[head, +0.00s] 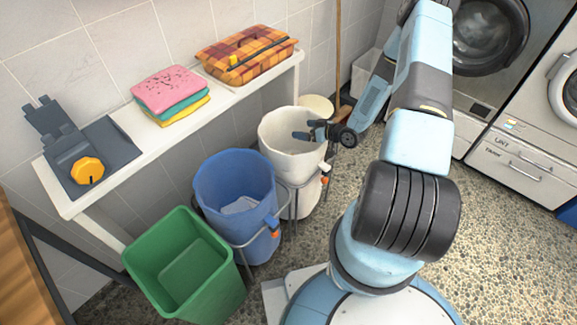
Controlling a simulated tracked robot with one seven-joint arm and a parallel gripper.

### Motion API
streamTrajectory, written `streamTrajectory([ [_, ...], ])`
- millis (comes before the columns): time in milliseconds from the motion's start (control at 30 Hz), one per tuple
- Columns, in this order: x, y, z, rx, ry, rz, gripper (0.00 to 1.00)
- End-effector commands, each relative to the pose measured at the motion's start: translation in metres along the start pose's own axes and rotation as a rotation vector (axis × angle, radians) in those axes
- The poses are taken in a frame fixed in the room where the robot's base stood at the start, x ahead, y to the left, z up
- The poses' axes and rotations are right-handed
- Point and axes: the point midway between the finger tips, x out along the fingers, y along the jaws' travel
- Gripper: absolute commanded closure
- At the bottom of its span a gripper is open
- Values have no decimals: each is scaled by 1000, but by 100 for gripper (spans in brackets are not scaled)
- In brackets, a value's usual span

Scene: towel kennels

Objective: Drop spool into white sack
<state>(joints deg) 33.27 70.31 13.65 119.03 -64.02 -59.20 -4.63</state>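The white sack (269,143) stands open at the top in a metal frame, at the right end of a row of containers below the shelf. My gripper (306,129) reaches in from the right over the sack's mouth. Its two dark fingers look parted, with nothing visible between them. I cannot make out a spool for certain. A small yellow piece (233,61) is on the plaid basket (243,55), too small to identify. The bottom of the sack is not clearly visible.
A blue sack (234,180) with pale cloth inside and a green bin (168,238) stand left of the white sack. Washing machines (530,120) stand at right.

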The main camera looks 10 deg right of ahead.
Motion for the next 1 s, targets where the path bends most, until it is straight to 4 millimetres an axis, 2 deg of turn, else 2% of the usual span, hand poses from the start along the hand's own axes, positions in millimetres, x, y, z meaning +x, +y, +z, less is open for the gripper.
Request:
streamTrajectory([
  [233, -2, 0, 0, 0, -1, 0, 0],
  [367, -11, 0, 0, 0, -1, 1, 0],
  [800, -93, 1, 0, 1, 0, 3, 0],
  [1000, -122, 0, 1, 0, -1, 1, 0],
])
